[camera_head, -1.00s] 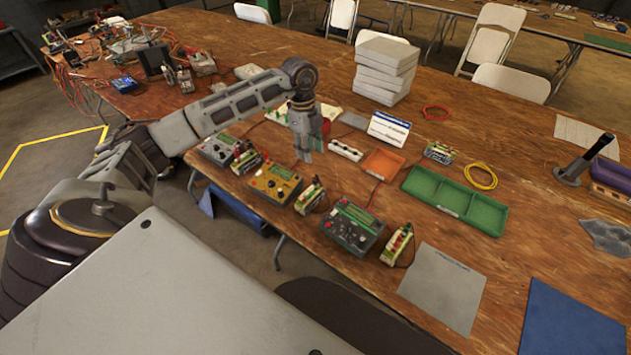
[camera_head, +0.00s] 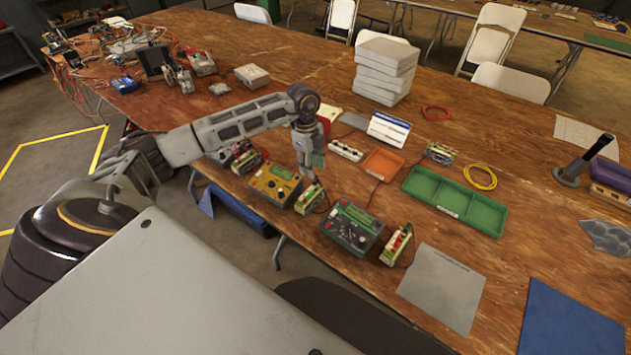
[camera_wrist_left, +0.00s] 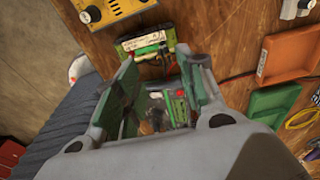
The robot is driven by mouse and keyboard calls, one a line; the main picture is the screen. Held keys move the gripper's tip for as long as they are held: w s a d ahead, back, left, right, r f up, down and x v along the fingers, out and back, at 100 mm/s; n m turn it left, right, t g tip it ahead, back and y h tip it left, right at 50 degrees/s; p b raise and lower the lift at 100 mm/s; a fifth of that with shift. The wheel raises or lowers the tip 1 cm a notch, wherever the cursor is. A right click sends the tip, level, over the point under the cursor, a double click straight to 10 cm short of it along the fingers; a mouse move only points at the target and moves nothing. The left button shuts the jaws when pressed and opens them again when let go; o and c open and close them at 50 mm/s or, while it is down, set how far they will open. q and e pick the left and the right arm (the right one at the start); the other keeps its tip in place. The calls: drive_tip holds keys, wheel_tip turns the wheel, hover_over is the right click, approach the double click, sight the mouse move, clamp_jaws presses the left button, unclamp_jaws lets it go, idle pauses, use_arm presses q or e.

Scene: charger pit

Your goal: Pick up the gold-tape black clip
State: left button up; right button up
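My left gripper (camera_head: 309,172) points down above the bench, beside the yellow meter (camera_head: 275,184) and over the terminal block (camera_head: 309,198) to its right. In the left wrist view its two green-padded fingers (camera_wrist_left: 163,88) stand apart. A terminal block (camera_wrist_left: 148,44) lies past the fingertips, near the yellow meter (camera_wrist_left: 108,10). Green and dark parts show between the fingers, too unclear to name. I cannot make out the gold-tape black clip for certain in either view. My right gripper is not in view.
A green meter (camera_head: 352,229) and another terminal block (camera_head: 397,244) stand to the right. An orange tray (camera_head: 383,164), a green tray (camera_head: 455,201) and a white power strip (camera_head: 346,151) lie behind. A grey mat (camera_head: 442,288) lies near the front edge.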

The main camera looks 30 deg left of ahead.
sight(315, 184)
use_arm(q)
drive_tip(key=shift+d+f, duration=0.15)
drive_tip(key=shift+f, duration=1)
drive_tip(key=shift+w+d+f+p, duration=0.1)
drive_tip(key=shift+f+p, duration=0.05)
drive_tip(key=shift+f, duration=0.7)
drive_tip(key=shift+w+d+f+p, duration=0.1)
drive_tip(key=shift+d+f, duration=0.05)
drive_tip(key=shift+f, duration=0.75)
drive_tip(key=shift+w+d+f+p, duration=0.1)
drive_tip(key=shift+f+p, duration=0.05)
drive_tip(key=shift+f, duration=0.7)
clamp_jaws()
